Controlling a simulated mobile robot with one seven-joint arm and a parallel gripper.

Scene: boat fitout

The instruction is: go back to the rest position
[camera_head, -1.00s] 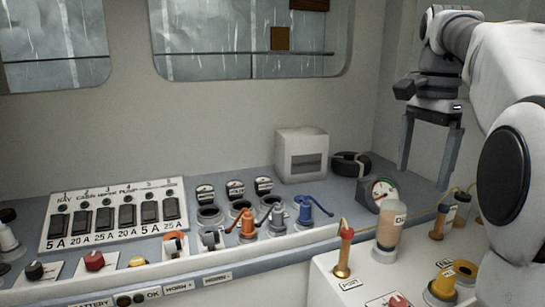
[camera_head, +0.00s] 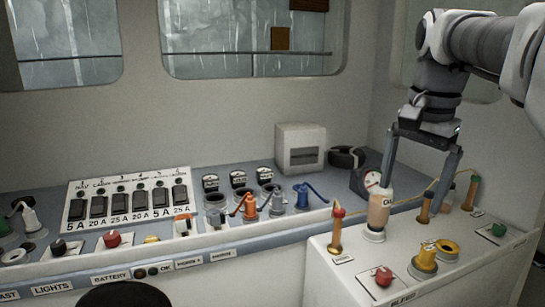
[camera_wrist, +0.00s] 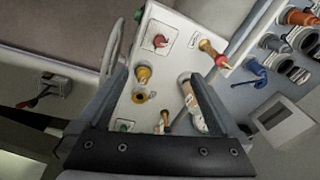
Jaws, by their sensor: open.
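My gripper (camera_head: 419,190) is open and empty, hanging from my arm at the right in the head view. Its two grey fingers point down above the back of the white side panel (camera_head: 345,279).
A red-topped post (camera_head: 337,228), red knob (camera_head: 384,276) and yellow fitting (camera_head: 426,256) stand on the side panel. A grey box (camera_head: 300,148) stands behind. Space above the console is clear.

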